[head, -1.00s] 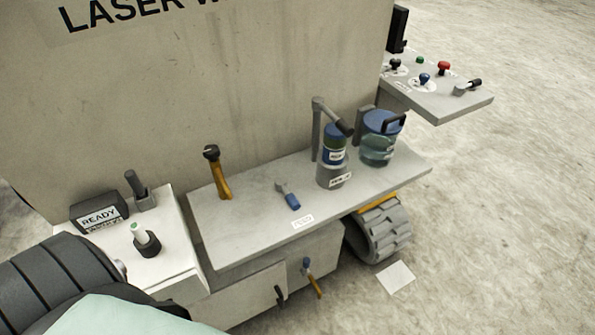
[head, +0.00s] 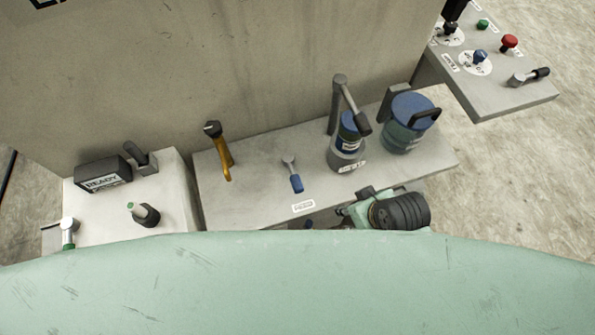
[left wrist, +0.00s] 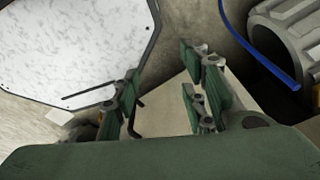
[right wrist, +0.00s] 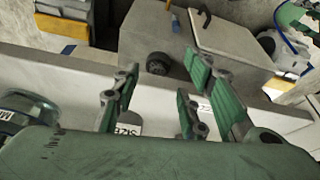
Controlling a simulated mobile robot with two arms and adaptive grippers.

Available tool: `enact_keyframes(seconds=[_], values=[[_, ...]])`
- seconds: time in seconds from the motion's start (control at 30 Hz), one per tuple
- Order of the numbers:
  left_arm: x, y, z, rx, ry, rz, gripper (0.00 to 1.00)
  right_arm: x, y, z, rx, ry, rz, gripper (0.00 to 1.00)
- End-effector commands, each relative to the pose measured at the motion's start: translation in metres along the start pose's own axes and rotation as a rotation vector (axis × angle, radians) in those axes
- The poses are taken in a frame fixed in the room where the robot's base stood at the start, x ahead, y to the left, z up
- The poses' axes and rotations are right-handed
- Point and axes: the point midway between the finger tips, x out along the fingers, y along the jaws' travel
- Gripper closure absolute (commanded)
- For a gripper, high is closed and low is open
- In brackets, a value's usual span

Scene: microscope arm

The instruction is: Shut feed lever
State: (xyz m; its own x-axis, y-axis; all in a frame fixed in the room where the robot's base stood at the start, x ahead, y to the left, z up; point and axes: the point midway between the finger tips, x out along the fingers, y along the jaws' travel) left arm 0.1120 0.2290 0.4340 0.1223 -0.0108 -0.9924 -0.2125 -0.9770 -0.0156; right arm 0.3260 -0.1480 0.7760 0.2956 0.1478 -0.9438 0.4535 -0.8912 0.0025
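A small lever with a grey head and blue handle (head: 294,178) lies along the shelf (head: 250,187) in the head view. A white label (head: 303,206) sits in front of it, its print too small to read surely, so I cannot confirm it is the feed lever. My right gripper (head: 347,211) is at the shelf's front edge, right of the blue-handled lever and apart from it. Its fingers are spread and empty in the right wrist view (right wrist: 160,105). My left gripper (left wrist: 163,102) is open and empty in the left wrist view, low beside the machine; the head view does not show it.
A yellow-handled lever (head: 219,152) stands left on the shelf. A clamped bottle (head: 346,153) and blue-lidded jar (head: 407,125) stand right. A black-based lever (head: 146,214) and READY box (head: 103,175) are on the left block. A control panel (head: 500,98) juts out at upper right.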

Motion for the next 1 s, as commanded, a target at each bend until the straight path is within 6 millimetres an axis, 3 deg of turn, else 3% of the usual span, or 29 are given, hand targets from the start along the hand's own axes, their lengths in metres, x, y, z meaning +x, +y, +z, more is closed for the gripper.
enact_keyframes(seconds=[0.03, 0.17, 0.3, 0.57, 0.73, 0.87, 1.0], values=[[-0.006, -0.001, 0.003, 0.000, -0.006, -0.001, 0.60, -0.019, -0.003, -0.011, -0.026, 0.017, -0.006, 0.61], [-0.016, -0.001, 0.019, 0.001, -0.028, -0.001, 0.60, -0.065, -0.022, -0.045, -0.187, 0.075, -0.049, 0.61], [-0.018, -0.001, 0.037, 0.002, -0.056, 0.000, 0.60, -0.079, -0.053, -0.080, -0.462, 0.139, -0.116, 0.61], [-0.018, -0.002, 0.032, 0.002, -0.049, -0.002, 0.60, -0.078, -0.107, -0.128, -1.028, 0.250, -0.211, 0.61], [-0.017, -0.004, 0.015, 0.001, -0.023, -0.004, 0.60, -0.069, -0.140, -0.152, -1.551, 0.317, -0.263, 0.61], [-0.017, -0.004, 0.012, 0.001, -0.018, -0.004, 0.60, -0.055, -0.145, -0.160, -2.024, 0.334, -0.304, 0.61], [-0.017, -0.003, 0.014, 0.000, -0.022, -0.003, 0.60, -0.040, -0.125, -0.163, -2.444, 0.311, -0.359, 0.61]])
